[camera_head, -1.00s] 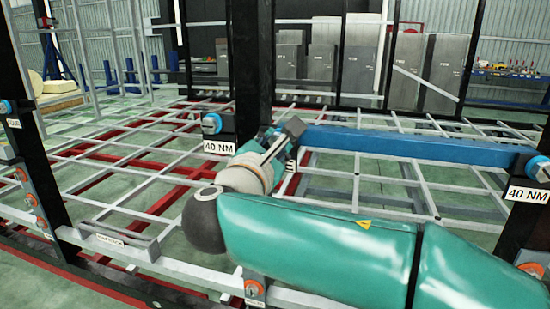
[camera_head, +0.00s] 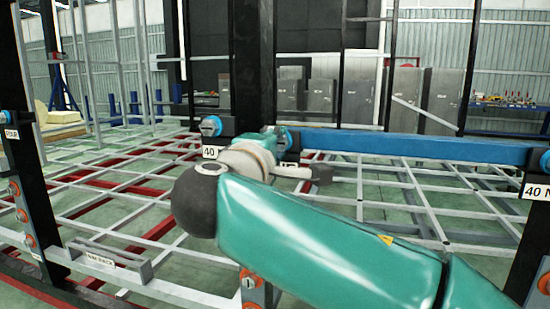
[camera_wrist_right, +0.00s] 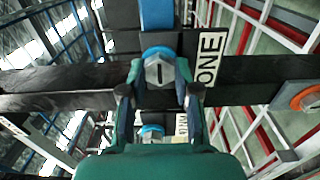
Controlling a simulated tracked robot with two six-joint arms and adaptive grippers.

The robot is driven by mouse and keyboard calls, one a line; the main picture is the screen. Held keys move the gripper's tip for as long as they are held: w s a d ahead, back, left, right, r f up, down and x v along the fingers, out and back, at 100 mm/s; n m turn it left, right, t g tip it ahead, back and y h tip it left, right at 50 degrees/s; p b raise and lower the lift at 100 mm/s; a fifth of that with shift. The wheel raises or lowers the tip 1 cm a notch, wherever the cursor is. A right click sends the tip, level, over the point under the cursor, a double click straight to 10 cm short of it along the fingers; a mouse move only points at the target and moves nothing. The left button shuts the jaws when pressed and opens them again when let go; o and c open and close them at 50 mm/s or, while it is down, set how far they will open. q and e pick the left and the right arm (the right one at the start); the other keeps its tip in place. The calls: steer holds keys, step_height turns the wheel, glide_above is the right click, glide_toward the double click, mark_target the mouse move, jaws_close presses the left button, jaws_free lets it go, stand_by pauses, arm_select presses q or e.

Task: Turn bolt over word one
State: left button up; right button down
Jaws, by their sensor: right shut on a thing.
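My right gripper (camera_wrist_right: 161,78) has its two fingers on either side of a bolt (camera_wrist_right: 160,68) with a grey slotted hex head and a blue collar, and is shut on it. A white label reading ONE (camera_wrist_right: 210,60) is beside this bolt on the dark beam. A second blue bolt (camera_wrist_right: 152,132) and a partly hidden label (camera_wrist_right: 182,125) show lower, between the fingers. In the head view my right gripper (camera_head: 276,139) reaches to the black post, its tips small and partly hidden. My left gripper is not in view.
Orange bolts (camera_head: 22,216) line the left post. Grey frame bars cross the floor.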

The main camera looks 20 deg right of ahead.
steer(key=m+b, duration=0.2)
steer(key=m, duration=0.1)
steer(key=m+b, duration=0.2)
steer(key=m, duration=0.2)
steer(key=m+b, duration=0.1)
steer(key=m, duration=0.3)
steer(key=shift+f+b, duration=0.3)
steer(key=shift+b, duration=0.1)
steer(key=shift+m, duration=0.4)
steer(key=c, duration=0.8)
jaws_free()
steer(key=shift+r, duration=0.2)
steer(key=shift+c, duration=0.2)
steer(key=shift+s, duration=0.15)
steer(key=v, duration=1.1)
steer(key=shift+s+a, duration=0.25)
